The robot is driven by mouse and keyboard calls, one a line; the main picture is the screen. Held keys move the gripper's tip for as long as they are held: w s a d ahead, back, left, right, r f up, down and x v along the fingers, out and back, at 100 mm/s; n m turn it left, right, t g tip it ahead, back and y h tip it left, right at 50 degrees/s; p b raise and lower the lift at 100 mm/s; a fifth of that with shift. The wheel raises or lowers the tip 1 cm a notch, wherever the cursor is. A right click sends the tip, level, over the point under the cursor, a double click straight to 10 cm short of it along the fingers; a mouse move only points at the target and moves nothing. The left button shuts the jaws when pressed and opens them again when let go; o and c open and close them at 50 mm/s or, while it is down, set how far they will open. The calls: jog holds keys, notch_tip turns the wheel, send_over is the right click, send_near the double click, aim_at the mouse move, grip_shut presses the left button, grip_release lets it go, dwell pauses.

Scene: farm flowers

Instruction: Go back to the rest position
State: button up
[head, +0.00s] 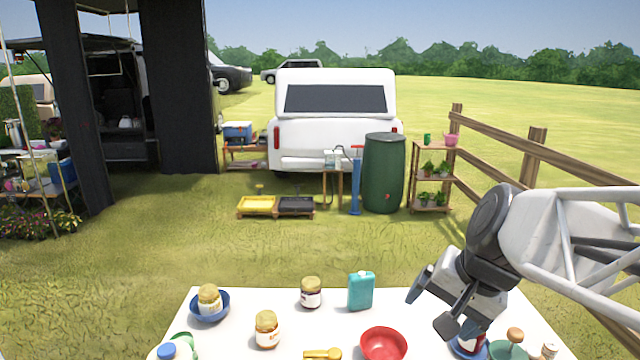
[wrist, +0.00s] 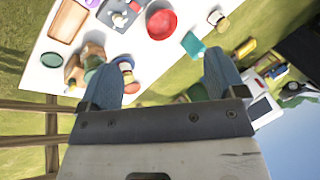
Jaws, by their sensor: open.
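My gripper (head: 432,306) is open and hangs above the right part of the white table (head: 215,335), above and left of a jar in a blue bowl (head: 456,346). In the wrist view my gripper (wrist: 160,78) has its two blue-grey fingers wide apart with nothing held between them. The table's edge and grass show between and beyond them. The arm reaches in from the right in the head view.
On the table stand a red bowl (head: 383,344), a teal canister (head: 361,291), jars (head: 267,329), a blue bowl (head: 222,306) holding a jar, and a yellow scoop (head: 322,354). A wooden fence (head: 537,160) runs behind my arm. Air above the table's left is clear.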

jog(key=shift+s+r+n+t+h, duration=1)
jog(key=shift+s+r+n+h, duration=1.4)
jog(key=shift+s, duration=2.3)
notch_tip(320, 180, down, 10)
jog(key=w+g+y, duration=0.1)
jog(key=g, duration=0.2)
jog(key=shift+w+n, duration=0.2)
jog(key=shift+n, duration=0.2)
